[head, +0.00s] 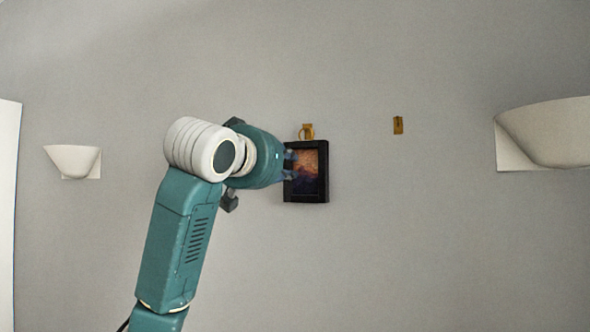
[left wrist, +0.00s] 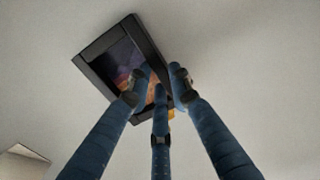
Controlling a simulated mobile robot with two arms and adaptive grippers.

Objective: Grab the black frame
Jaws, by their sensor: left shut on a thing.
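The black frame (head: 322,190) holds a dark picture with orange tones. It is upright against the grey wall, just below a small brass hook (head: 307,131). My left gripper (head: 291,165) reaches in from the left and is shut on the frame's left edge. In the left wrist view, the black frame (left wrist: 92,72) appears tilted, and the fingers of my left gripper (left wrist: 160,88) close around one side of it. Whether the frame still touches the wall or hook cannot be told. My right gripper is in neither view.
A small brass plate (head: 398,125) is on the wall to the right of the frame. White wall lamps stick out at the left (head: 73,160) and at the right (head: 548,134). The wall below the frame is bare.

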